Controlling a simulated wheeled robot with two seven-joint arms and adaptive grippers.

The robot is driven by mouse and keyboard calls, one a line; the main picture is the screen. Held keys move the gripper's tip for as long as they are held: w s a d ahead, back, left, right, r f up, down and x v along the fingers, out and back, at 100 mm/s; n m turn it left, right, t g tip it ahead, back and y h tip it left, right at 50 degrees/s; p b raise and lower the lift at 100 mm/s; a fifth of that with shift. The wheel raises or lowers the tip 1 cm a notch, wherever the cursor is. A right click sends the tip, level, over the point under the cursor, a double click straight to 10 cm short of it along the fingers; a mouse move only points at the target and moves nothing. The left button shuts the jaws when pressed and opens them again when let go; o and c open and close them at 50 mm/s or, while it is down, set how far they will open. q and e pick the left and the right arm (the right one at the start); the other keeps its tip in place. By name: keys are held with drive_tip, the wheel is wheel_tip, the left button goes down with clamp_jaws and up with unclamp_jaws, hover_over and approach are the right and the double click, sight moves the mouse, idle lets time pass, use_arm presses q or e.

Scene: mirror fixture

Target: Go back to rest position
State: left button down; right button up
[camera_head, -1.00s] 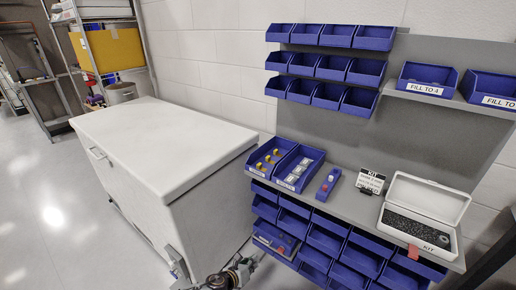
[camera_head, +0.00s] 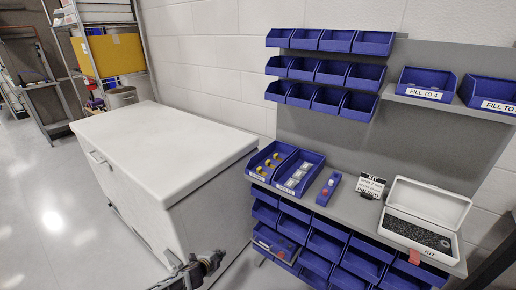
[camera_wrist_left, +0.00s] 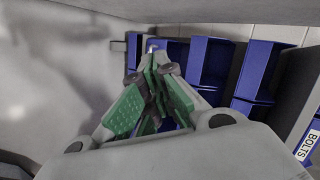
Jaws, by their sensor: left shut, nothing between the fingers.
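My left gripper (camera_head: 214,260) is at the bottom of the head view, in front of the white chest's near right corner and left of the lower blue bins. Its arm comes in low from the left. In the left wrist view the gripper's green-padded fingers (camera_wrist_left: 153,62) are closed together with nothing between them. Blue bins (camera_wrist_left: 205,62) lie beyond and to the right of the fingers in that view. I cannot tell the exact gap to the chest or the bins. My right gripper is not in view.
The white chest (camera_head: 160,145) stands left of the grey workbench (camera_head: 345,209). Blue bins (camera_head: 325,247) hang below its front edge. An open white kit box (camera_head: 430,205) stands at right. Clear floor (camera_head: 55,215) lies at left.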

use_arm(q)
drive_tip(key=s+a+f+n+y, duration=0.2)
drive_tip(key=a+f+n, duration=0.4)
drive_tip(key=a+n, duration=0.3)
drive_tip(key=s+a+f+n+g+y, duration=0.2)
drive_tip(key=s+a+f+n+g, duration=0.15)
drive_tip(key=s+a+f, duration=0.7)
drive_tip(key=s+d+f+n+g, duration=0.1)
drive_tip(key=s+f, duration=0.3)
drive_tip(key=s, duration=1)
drive_tip(key=s+d+f+n+g+p, duration=0.1)
drive_tip(key=s+f, duration=0.3)
drive_tip(key=s, duration=1)
drive_tip(key=s+d+f+n+g, duration=0.2)
drive_tip(key=s+f+g, duration=0.1)
drive_tip(key=s, duration=1.1)
drive_tip(key=shift+d+f+p, duration=0.3)
drive_tip(key=shift+f, duration=0.45)
drive_tip(key=c, duration=2.2)
unclamp_jaws()
drive_tip(key=shift+s, duration=0.1)
